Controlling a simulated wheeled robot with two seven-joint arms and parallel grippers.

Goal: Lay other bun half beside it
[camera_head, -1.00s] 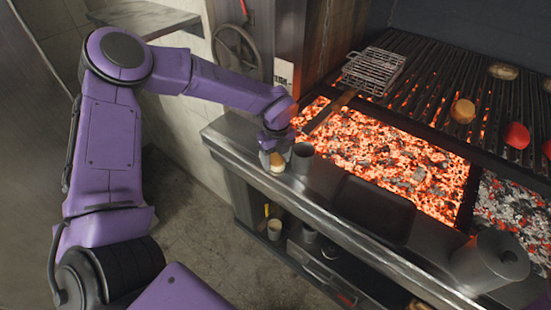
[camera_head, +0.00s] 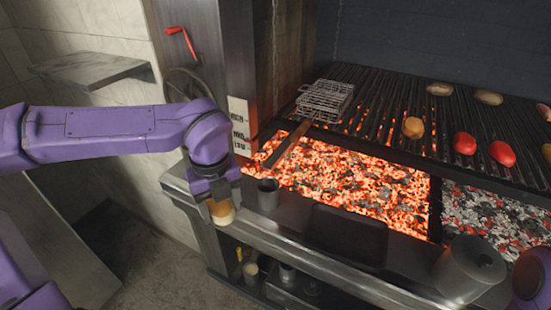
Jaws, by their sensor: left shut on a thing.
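My left gripper (camera_head: 222,213) is shut on a bun half (camera_head: 223,218), a tan piece with a pale lower part. It holds it at the left end of the grill's front ledge, left of a dark metal cup (camera_head: 268,195). The fingers hide part of the bun half, and I cannot tell whether it touches the ledge. Another round, golden bun half (camera_head: 413,127) lies on the grill bars (camera_head: 385,118), far to the right of and behind my left gripper. My right gripper is out of view; only a purple piece of my body shows at the lower right edge.
Glowing coals (camera_head: 345,182) lie between the ledge and bars. A wire grill basket (camera_head: 325,101) rests at the bars' left end. Red tomatoes (camera_head: 464,143) and potatoes (camera_head: 439,89) lie on the bars. A black tray (camera_head: 346,236) and a metal pot (camera_head: 469,268) stand in front.

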